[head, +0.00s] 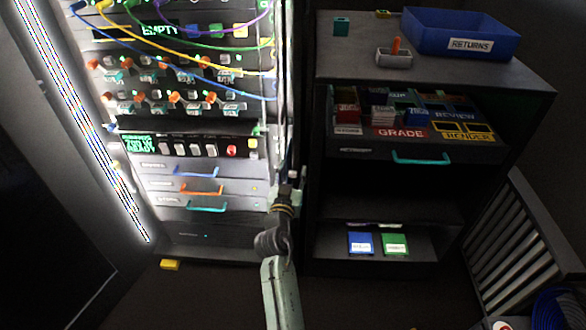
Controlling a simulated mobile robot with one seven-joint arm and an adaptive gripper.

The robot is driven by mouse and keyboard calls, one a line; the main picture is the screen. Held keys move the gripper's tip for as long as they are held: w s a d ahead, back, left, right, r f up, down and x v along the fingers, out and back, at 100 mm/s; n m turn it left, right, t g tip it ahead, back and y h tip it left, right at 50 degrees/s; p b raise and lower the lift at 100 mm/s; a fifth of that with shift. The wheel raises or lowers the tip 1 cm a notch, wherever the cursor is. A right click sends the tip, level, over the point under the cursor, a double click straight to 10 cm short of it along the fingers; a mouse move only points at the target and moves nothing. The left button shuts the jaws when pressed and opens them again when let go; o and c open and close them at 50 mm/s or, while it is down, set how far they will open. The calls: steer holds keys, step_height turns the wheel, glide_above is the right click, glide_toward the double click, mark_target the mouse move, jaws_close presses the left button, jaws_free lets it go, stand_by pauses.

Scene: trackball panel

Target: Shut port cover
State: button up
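The tall lit rack (160,255) stands left of centre, with its panels facing me. I cannot pick out the port cover for certain at this size, nor tell whether it is open. A control panel (180,148) with a green-text display, pale keys and a red button (231,151) sits midway up the rack. My arm rises from the bottom centre. My gripper (291,178) is at the rack's right edge, beside the drawers. Its fingers are small and dark there, so I cannot tell whether they are open or hold anything.
Coloured cables hang across the rack's upper panels. Drawers with blue, orange and teal handles (207,209) are below. A dark shelf unit (430,75) stands right, with a blue RETURNS bin (470,28) and a pulled-out drawer. A yellow block (170,265) lies on the floor.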

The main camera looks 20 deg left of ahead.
steer(key=shift+w, duration=0.25)
steer(key=shift+c, duration=0.6)
jaws_close()
steer(key=shift+d, duration=0.1)
